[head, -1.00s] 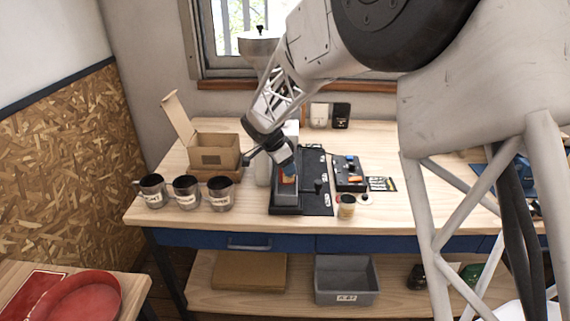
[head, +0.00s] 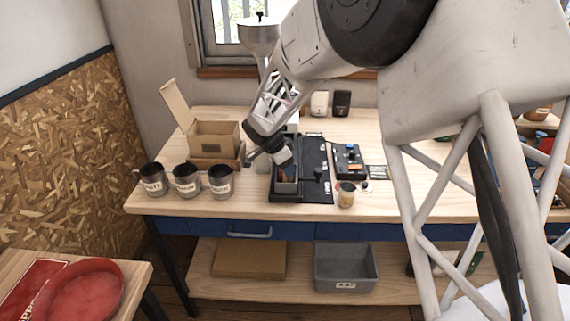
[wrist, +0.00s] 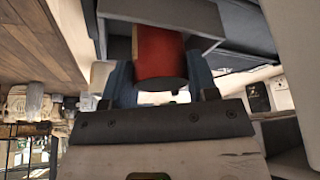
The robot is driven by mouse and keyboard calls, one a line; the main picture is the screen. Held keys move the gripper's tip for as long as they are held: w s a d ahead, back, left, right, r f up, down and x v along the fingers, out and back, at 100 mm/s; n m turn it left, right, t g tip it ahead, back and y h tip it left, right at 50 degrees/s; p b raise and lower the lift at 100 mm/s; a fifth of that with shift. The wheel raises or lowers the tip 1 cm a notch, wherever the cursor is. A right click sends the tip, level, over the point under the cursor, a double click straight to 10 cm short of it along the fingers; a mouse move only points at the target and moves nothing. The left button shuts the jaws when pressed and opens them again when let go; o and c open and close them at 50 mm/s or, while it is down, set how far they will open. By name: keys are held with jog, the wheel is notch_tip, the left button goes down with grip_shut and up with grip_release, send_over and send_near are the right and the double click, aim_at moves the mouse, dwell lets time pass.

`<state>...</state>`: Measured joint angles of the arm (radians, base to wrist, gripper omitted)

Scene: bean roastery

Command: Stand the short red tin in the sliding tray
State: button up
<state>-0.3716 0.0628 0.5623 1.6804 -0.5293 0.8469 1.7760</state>
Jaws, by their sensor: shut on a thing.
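The short red tin (wrist: 160,50) is between the two blue fingers of my gripper (wrist: 162,82) in the wrist view, and the gripper is shut on it. Its far end lies at the grey sliding tray (wrist: 210,14). In the head view my gripper (head: 287,171) points down into the sliding tray (head: 287,189), which sits on the dark base on the bench. The fingers and tray walls hide most of the tin there. I cannot tell whether the tin touches the tray floor.
Several labelled dark mugs (head: 186,181) and an open cardboard box (head: 213,141) stand left of the tray. A dark lidded plate (head: 316,170), a small control box (head: 348,161) and a small jar (head: 346,195) are to its right.

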dwell(0.3)
jog(key=o, duration=1.3)
jog(key=shift+r, duration=0.1)
jog(key=shift+r, duration=3.4)
